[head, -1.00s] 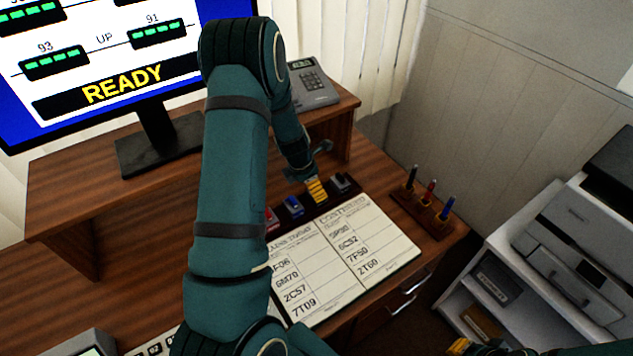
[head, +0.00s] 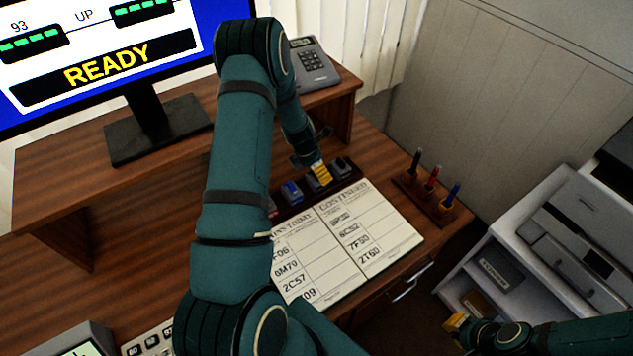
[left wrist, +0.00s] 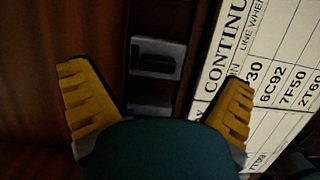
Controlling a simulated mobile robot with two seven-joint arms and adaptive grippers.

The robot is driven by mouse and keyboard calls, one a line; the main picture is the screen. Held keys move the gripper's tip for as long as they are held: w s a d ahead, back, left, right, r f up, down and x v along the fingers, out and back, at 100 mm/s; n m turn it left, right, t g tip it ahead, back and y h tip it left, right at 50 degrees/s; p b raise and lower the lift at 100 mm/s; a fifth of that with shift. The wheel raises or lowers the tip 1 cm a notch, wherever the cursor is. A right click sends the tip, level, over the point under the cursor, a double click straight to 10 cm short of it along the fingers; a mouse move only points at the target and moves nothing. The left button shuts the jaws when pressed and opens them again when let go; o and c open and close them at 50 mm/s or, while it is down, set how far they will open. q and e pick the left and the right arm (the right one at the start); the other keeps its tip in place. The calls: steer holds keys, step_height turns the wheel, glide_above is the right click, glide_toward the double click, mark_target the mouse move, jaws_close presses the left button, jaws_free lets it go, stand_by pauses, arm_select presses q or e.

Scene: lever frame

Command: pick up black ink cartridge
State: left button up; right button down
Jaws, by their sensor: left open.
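A dark, grey-edged cartridge (head: 342,165), which looks like the black one, sits at the right end of a dark tray (head: 328,183) on the desk. It appears as a grey block with a black top in the left wrist view (left wrist: 157,58). A blue cartridge (head: 291,191) and another dark one sit farther left in the tray. My left gripper (head: 321,172) is open above the tray's right part, just left of the end cartridge.
An open notebook (head: 345,240) lies in front of the tray. A pen stand (head: 427,200) with black, red and blue pens is to the right. A raised shelf with a monitor and a phone (head: 313,65) stands behind. A printer stands at the right.

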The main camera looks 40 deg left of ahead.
mark_target(311, 179)
arm_select(q)
steer(key=x, duration=0.5)
steer(key=shift+s+a+f, duration=0.1)
steer(key=shift+s+f, duration=0.05)
steer(key=shift+f, duration=0.05)
steer(key=c, duration=1.2)
